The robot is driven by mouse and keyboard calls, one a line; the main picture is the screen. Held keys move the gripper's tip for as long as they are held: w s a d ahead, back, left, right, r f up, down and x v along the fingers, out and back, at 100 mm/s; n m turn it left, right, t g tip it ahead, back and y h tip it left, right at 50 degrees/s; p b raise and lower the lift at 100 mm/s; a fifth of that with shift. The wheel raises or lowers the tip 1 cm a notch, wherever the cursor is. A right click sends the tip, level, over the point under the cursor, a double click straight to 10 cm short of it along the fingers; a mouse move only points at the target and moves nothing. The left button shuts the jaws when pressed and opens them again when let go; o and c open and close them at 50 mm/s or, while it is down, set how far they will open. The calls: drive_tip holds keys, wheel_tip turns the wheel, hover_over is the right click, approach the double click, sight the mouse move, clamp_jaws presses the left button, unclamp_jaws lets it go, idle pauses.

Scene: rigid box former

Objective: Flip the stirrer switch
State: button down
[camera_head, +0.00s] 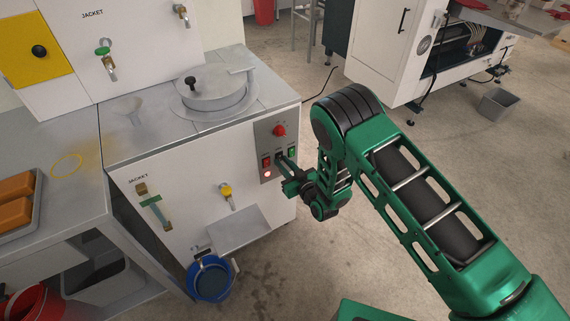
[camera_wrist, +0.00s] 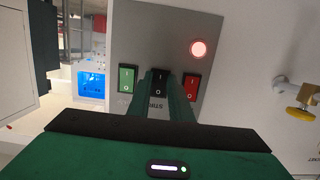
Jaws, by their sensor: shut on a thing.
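The control panel (camera_head: 265,144) is on the front of the white machine. It also fills the middle of the wrist view (camera_wrist: 140,45). The black stirrer switch (camera_wrist: 159,75) sits between a green switch (camera_wrist: 127,79) and a red switch (camera_wrist: 192,87). My gripper (camera_wrist: 159,88) reaches the black switch with a finger on either side, closed on it. The label by this switch is partly covered by the fingers. In the head view my gripper (camera_head: 283,169) is at the panel, and the switch is partly hidden there.
A lit red lamp (camera_wrist: 198,48) and a red knob (camera_head: 279,131) are on the panel. A yellow-handled valve (camera_head: 226,191) juts out nearby, above a tray shelf (camera_head: 238,230) and blue bucket (camera_head: 211,278).

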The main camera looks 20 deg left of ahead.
drive_tip(key=shift+f, duration=0.1)
idle(0.3)
drive_tip(key=c, duration=1.6)
unclamp_jaws()
drive_tip(key=v, duration=1)
drive_tip(key=shift+s+d+f, duration=0.1)
drive_tip(key=shift+s+d, duration=0.15)
drive_tip(key=shift+d, duration=0.05)
